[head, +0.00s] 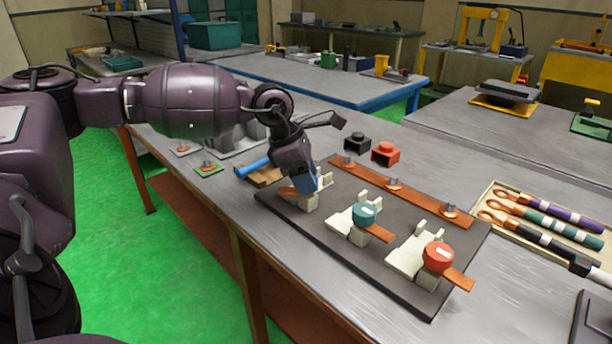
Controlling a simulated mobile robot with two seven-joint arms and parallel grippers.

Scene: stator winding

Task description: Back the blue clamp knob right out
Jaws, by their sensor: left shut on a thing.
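The dark base plate (345,240) lies on the grey bench and bears three cream clamps in a row. My left gripper (306,186) reaches down over the left clamp (304,203) and is shut on the blue clamp knob (311,181). Its fingers hide most of the knob, so I cannot tell how far it is threaded in. The teal knob (364,214) sits on the middle clamp and the red knob (438,256) on the right clamp, each over a copper strip. My right gripper is not in view.
A copper bar (420,202) with several studs runs along the plate's back edge. Black (357,142) and red (386,153) blocks stand behind it. A blue-handled tool (252,167) lies left of the plate. A tray (489,227) of banded cables is at right.

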